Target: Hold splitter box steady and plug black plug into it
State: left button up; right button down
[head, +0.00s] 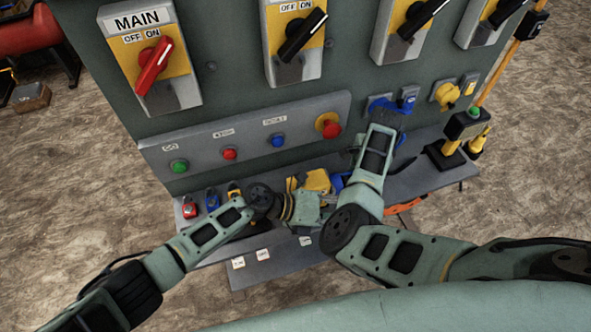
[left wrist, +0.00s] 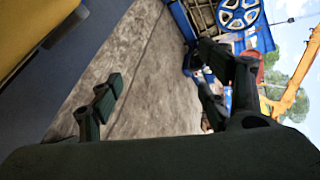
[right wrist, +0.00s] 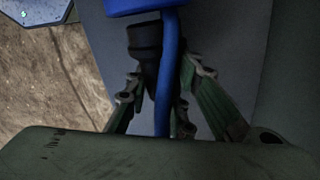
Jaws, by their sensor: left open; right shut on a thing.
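A yellow box (head: 317,180), which looks like the splitter box, sits on the shelf below the button panel. My left gripper (head: 325,199) is beside it, apparently just in front; contact cannot be told. In the left wrist view its fingers (left wrist: 160,100) are spread with nothing between them. My right gripper (right wrist: 160,95) is shut on the black plug (right wrist: 145,45), which hangs below a blue fitting (right wrist: 150,6). A blue cable (right wrist: 168,60) runs down past the plug between the fingers. In the head view my right arm hides the plug.
Blue (head: 380,104) and yellow (head: 446,95) sockets are on the cabinet at right. Several small padlocks (head: 212,200) stand on the shelf's left part. A post with a green button (head: 470,118) rises at the right end. White-labelled plate (head: 265,268) is at the front edge.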

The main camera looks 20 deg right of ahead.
pick_arm(q)
jog(key=w+a+r+m+t+y, duration=0.1)
jog(key=w+a+r+m+y, duration=0.1)
jog(key=w+a+m+y, duration=0.1)
jog(key=w+a+r+m+t+y, duration=0.1)
jog(key=w+a+r+m+y, duration=0.1)
jog(key=w+a+m, duration=0.1)
jog(key=w+a+r+m+t+y, duration=0.1)
jog(key=w+a+r+m+y, duration=0.2)
jog(key=w+a+m, duration=0.1)
jog(key=shift+w+m+y, duration=0.3)
jog(key=shift+w+m, duration=0.1)
jog(key=shift+w, duration=0.45)
jog(key=x, duration=1.1)
jog(key=shift+w+f, duration=0.1)
jog(key=shift+f, duration=0.3)
jog(key=shift+c, duration=0.6)
jog(key=c, duration=1.7)
jog(key=shift+o, duration=0.2)
